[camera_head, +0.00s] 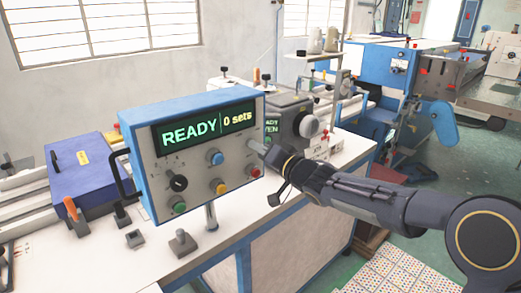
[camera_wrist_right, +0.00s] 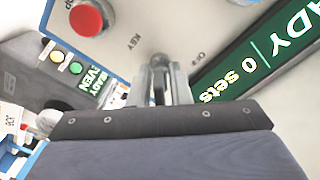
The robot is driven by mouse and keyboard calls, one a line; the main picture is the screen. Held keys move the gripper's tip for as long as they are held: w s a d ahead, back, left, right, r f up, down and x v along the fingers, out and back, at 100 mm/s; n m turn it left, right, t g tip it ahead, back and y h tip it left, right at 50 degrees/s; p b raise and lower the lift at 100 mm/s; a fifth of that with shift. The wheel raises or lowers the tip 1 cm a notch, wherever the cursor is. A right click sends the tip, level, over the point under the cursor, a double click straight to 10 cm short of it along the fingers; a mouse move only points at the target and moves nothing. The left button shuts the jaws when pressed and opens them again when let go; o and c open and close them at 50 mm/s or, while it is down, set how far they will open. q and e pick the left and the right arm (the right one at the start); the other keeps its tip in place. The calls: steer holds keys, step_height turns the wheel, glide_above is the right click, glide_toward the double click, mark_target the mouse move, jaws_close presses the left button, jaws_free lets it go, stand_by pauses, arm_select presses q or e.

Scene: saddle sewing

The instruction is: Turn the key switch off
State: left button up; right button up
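The key switch (camera_wrist_right: 160,62) sits on the grey face of a blue-framed control box (camera_head: 150,160), between the printed words KEY and OFF in the right wrist view. My right gripper (camera_head: 264,151) reaches the upper right of the box face from the right. In the right wrist view its two fingers (camera_wrist_right: 161,85) stand close together on either side of the key and look shut on it. In the head view the gripper hides the key. The box display (camera_head: 205,130) reads READY and 0 sets. My left gripper is out of view.
The box also has a black rotary knob (camera_head: 178,183) and blue (camera_head: 214,157), yellow (camera_head: 219,186), green (camera_head: 179,207) and red (camera_head: 253,171) buttons. A second machine with a display (camera_head: 272,126) stands close behind. A blue case (camera_head: 85,172) lies left.

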jaws_close()
steer(key=n, duration=0.3)
steer(key=shift+n, duration=0.4)
steer(key=n+b, duration=0.1)
steer(key=n, duration=0.3)
steer(key=shift+n, duration=0.3)
steer(key=n+b, duration=0.1)
steer(key=n, duration=0.3)
steer(key=shift+n, duration=0.3)
steer(key=n+b, duration=0.1)
steer(key=n, duration=0.3)
steer(key=shift+n+b, duration=0.35)
steer(key=shift+n, duration=0.05)
